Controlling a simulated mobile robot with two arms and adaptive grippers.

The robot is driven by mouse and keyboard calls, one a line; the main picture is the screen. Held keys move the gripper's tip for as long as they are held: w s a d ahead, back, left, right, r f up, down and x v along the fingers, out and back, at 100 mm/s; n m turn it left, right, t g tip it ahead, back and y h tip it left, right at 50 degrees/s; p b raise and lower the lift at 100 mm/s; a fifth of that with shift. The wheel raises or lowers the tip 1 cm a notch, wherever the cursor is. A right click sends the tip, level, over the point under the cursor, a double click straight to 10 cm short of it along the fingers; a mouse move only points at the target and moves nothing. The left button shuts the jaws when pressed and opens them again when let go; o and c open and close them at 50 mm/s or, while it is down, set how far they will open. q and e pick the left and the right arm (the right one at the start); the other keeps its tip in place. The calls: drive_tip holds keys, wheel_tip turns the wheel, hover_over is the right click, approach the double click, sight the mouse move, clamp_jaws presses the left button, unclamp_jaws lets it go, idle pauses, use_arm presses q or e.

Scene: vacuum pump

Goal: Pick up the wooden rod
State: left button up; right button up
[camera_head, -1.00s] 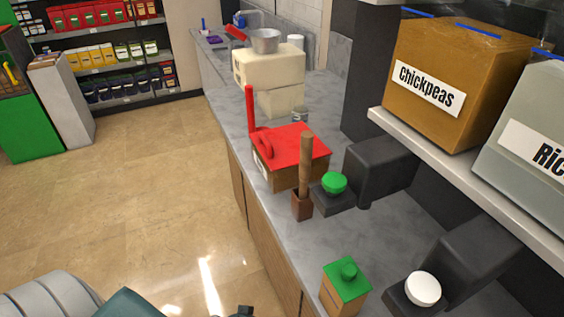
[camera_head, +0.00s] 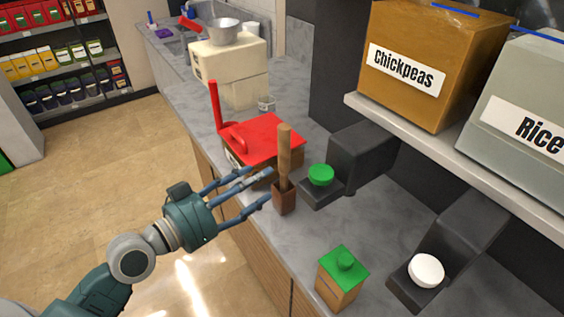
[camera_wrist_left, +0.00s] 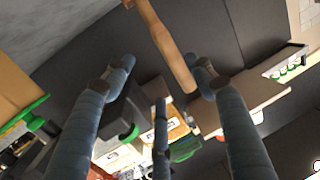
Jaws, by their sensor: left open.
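The wooden rod (camera_head: 284,150) stands upright in a small brown square holder (camera_head: 284,199) on the counter. My left gripper (camera_head: 262,188) is open, just left of the rod, with its fingers pointing toward it. In the left wrist view the rod (camera_wrist_left: 167,45) runs from the top edge down between the spread fingers of the left gripper (camera_wrist_left: 160,85). I cannot tell whether any finger touches it. The right gripper is not in view.
A red-lidded wooden box (camera_head: 262,137) with an upright red handle stands close behind the rod. A dark dispenser with a green knob (camera_head: 321,175) is right of it. A green-topped box (camera_head: 341,283) stands nearer. A shelf (camera_head: 450,135) with bins overhangs the right.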

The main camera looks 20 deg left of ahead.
sight(282, 152)
use_arm(q)
drive_tip(key=shift+t, duration=0.4)
drive_tip(key=w+r+p, duration=0.1)
drive_tip(key=w+d+p, duration=0.1)
drive_tip(key=w, duration=0.1)
drive_tip(key=w+r+p, duration=0.1)
drive_tip(key=w, duration=0.1)
drive_tip(key=shift+w+d+r, duration=0.25)
drive_tip(key=shift+r, duration=0.1)
drive_tip(key=p+x, duration=0.3)
drive_tip(key=x, duration=0.1)
drive_tip(key=shift+w+d+f, duration=0.2)
drive_tip(key=shift+w+d, duration=0.05)
drive_tip(key=shift+w, duration=0.05)
drive_tip(key=shift+w+d+f, duration=0.15)
drive_tip(key=shift+w+f, duration=0.05)
drive_tip(key=shift+w, duration=0.05)
drive_tip(key=shift+s, duration=0.1)
drive_tip(key=c, duration=1.2)
